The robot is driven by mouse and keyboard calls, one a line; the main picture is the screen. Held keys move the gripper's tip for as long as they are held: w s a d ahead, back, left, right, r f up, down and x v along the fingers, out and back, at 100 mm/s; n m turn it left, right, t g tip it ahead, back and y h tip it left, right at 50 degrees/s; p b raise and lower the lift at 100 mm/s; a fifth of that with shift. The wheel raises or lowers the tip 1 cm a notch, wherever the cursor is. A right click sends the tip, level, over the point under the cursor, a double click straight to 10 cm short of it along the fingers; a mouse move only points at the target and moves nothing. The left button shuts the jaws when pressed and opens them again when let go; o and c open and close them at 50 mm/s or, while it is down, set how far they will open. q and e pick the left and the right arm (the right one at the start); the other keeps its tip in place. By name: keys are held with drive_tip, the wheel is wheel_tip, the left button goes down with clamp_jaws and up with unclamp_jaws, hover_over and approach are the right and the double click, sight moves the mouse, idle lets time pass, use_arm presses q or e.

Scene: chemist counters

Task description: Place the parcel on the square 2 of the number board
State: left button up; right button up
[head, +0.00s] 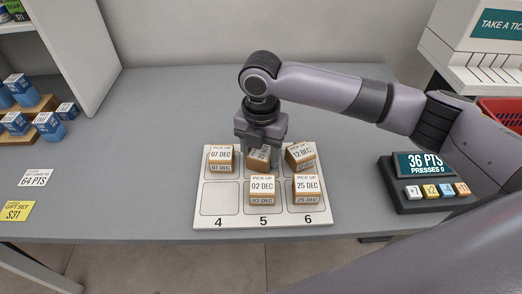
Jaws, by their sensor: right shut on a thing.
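The white number board (206,222) lies on the grey counter, with 4, 5 and 6 printed along its front edge; the back-row numbers are hidden. My right gripper (261,146) points down over the back middle square and is shut on a small brown parcel (258,163) with a white label, partly covered by the fingers. This parcel looks turned relative to the board; I cannot tell whether it touches the board. Other parcels stand at back left, 07 DEC (221,158), back right, 12 DEC (301,157), on square 5, 02 DEC (262,189), and on square 6, 25 DEC (307,189). Square 4 is bare.
A points display (427,165) with coloured buttons (438,191) stands right of the board, by a red basket (505,115) and a ticket box (490,45). Blue boxes (50,126) and a shelf unit (85,60) are at left.

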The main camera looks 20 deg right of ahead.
sight(261, 151)
drive_tip(key=shift+f, duration=0.1)
drive_tip(key=o, duration=1.2)
wheel_tip(261, 151, up, 12)
drive_tip(key=shift+r+p, duration=0.2)
drive_tip(key=shift+p, duration=0.1)
